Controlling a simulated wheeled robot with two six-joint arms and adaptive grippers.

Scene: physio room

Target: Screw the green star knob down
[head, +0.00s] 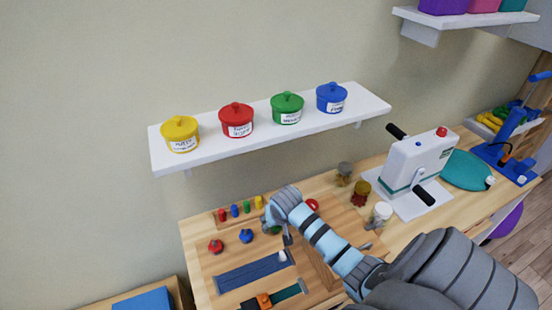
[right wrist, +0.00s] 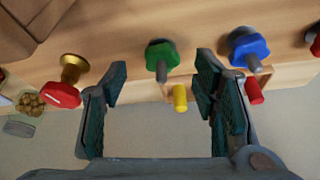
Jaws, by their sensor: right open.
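The green star knob (right wrist: 160,54) shows in the right wrist view, with a short grey shaft on it. It lies in the gap between the fingertips of my right gripper (right wrist: 162,68), which is open, with a visible space on each side of the knob. In the head view my right gripper (head: 276,232) is over the wooden board and mostly covers the green knob. I cannot tell how far the knob is screwed in. My left gripper is not in view.
A blue star knob (head: 246,236) and a red one (head: 215,246) are left of the gripper. Several coloured pegs (head: 234,211) stand behind them. A red knob on a brass stem (right wrist: 62,95) is beside the left finger. A white shelf (head: 160,156) with lidded pots hangs above.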

